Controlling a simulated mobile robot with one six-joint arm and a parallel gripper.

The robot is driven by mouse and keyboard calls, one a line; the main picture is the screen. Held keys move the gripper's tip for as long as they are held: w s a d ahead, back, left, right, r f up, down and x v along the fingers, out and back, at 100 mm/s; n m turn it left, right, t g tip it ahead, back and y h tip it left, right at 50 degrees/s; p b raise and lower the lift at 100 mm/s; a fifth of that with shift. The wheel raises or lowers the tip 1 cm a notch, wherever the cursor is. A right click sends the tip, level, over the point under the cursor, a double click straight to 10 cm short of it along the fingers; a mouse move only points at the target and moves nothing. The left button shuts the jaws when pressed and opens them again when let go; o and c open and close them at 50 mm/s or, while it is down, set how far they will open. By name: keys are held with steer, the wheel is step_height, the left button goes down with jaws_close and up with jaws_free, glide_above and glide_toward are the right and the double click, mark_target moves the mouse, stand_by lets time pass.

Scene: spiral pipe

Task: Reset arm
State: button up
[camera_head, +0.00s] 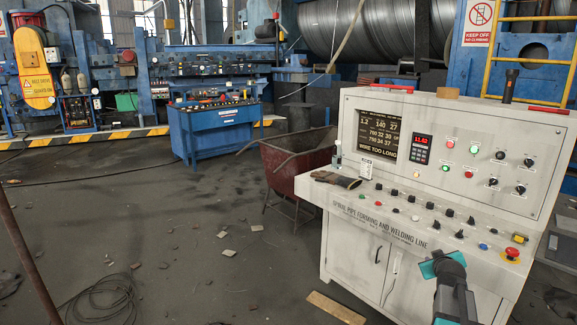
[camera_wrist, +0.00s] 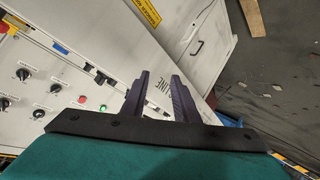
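My gripper (camera_head: 430,268) shows at the lower right of the head view as a teal and black end, in front of the white control console (camera_head: 370,250). Its fingers cannot be made out there. In the wrist view my gripper (camera_wrist: 160,78) has two dark fingers spread apart with nothing between them. The console (camera_wrist: 75,65) lies beyond the fingers, seen at a slant. Whether the fingers touch it cannot be told, but no contact shows.
The console carries buttons, knobs and a display (camera_head: 392,135). A dark glove (camera_head: 335,179) lies on its ledge and a flashlight (camera_head: 510,86) stands on top. A red cart (camera_head: 290,165) stands left of it, and a wooden plank (camera_head: 335,308) lies on the floor. Open floor extends left, with scattered debris.

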steer(key=s+a+f+n+g+y, duration=0.2)
steer(key=a+f+g+y, duration=0.1)
steer(key=a+f, duration=1.5)
steer(key=s+a+f+g+y, duration=0.1)
steer(key=s+a+f+g, duration=0.1)
steer(key=s+a+f, duration=0.5)
steer(key=s+a+f+g+y, duration=0.1)
steer(key=s+a+f, duration=0.1)
steer(key=a+f, duration=0.6)
steer(key=s+a+f+g, duration=0.35)
steer(key=s+f, duration=0.35)
steer(key=s, duration=0.3)
steer(key=s+a+f+g, duration=0.2)
steer(key=s+a+f, duration=0.3)
steer(key=s, duration=0.5)
steer(key=s+m+g, duration=0.2)
steer(key=s+g, duration=0.3)
steer(key=s, duration=1)
steer(key=shift+d+f+m, duration=0.3)
steer(key=shift+d+f, duration=0.05)
steer(key=shift+f, duration=0.1)
